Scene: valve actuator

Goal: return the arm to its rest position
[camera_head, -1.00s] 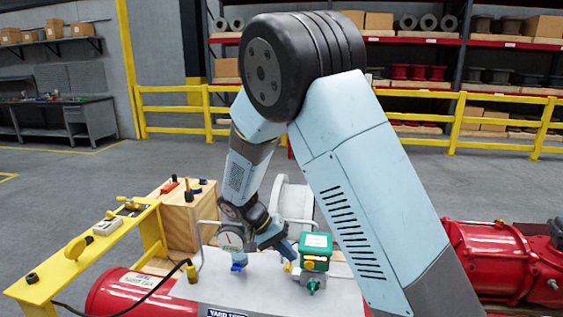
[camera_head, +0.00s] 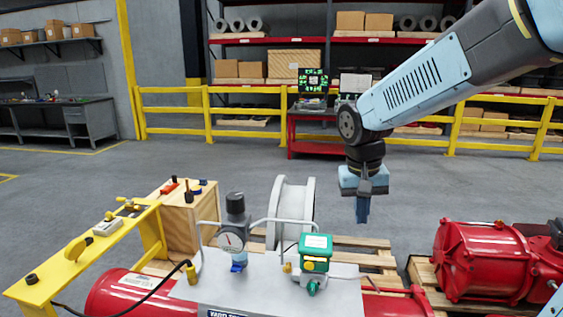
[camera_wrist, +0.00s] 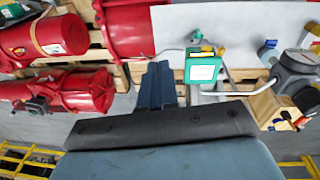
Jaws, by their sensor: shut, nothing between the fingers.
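My gripper (camera_head: 363,208) hangs pointing down in the head view, in free air to the right of and above the green box (camera_head: 316,246) on the grey plate. Its two blue fingers are together with nothing between them. The wrist view also shows my gripper (camera_wrist: 159,80) with its fingers closed side by side. My arm reaches in from the upper right of the head view, bent at the elbow, with the forearm slanting down to the left.
The grey plate (camera_head: 262,287) carries a dark-topped regulator with a gauge (camera_head: 233,241). A yellow bench (camera_head: 75,258) with a wooden box (camera_head: 188,218) stands left. Red machines (camera_head: 487,262) on a pallet stand right. A yellow railing (camera_head: 230,110) and shelves are behind.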

